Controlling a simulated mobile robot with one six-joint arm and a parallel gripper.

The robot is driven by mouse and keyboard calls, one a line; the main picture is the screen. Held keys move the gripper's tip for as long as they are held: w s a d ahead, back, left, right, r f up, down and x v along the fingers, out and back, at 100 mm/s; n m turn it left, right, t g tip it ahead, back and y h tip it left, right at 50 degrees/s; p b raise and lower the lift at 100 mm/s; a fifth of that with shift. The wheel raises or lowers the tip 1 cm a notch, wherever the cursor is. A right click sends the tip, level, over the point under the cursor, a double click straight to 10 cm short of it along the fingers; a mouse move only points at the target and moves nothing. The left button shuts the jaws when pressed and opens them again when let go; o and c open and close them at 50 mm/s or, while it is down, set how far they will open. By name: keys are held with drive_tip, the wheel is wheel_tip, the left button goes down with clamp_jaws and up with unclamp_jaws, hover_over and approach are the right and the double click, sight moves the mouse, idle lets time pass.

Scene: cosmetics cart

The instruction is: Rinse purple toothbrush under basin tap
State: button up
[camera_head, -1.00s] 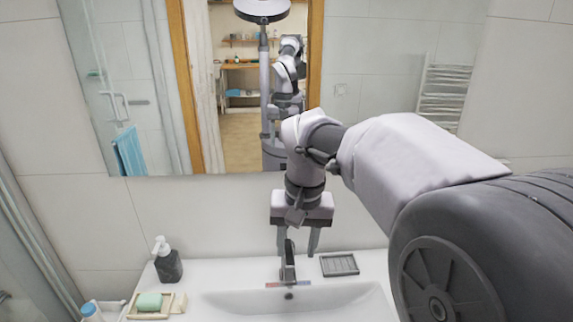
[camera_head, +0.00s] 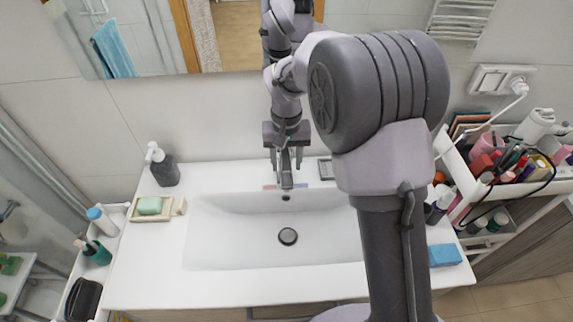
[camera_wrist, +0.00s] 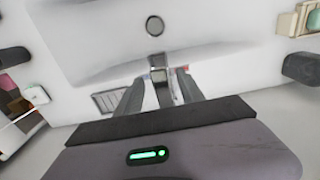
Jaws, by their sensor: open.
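My gripper (camera_head: 285,158) is open and empty, at the back of the washstand by the wall. The dark grey tap (camera_head: 286,172) stands at the back edge of the white basin (camera_head: 215,250). In the wrist view the tap (camera_wrist: 160,88) shows between the two fingers of my gripper (camera_wrist: 160,92); I cannot tell how near they are to it. No water shows. I cannot pick out the purple toothbrush; the cart (camera_head: 545,187) at the right holds many crowded items, too small to tell apart.
A soap dispenser (camera_head: 165,170) and a soap dish (camera_head: 140,216) with green soap (camera_head: 149,205) stand at left. A dark ridged tray (camera_head: 326,168) lies right of the tap. A blue block (camera_head: 445,255) lies at the right front. My arm hides part of the right counter. The basin is empty.

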drive_tip(key=shift+f, duration=0.2)
clamp_jaws()
drive_tip(key=shift+r, duration=0.1)
idle(1.2)
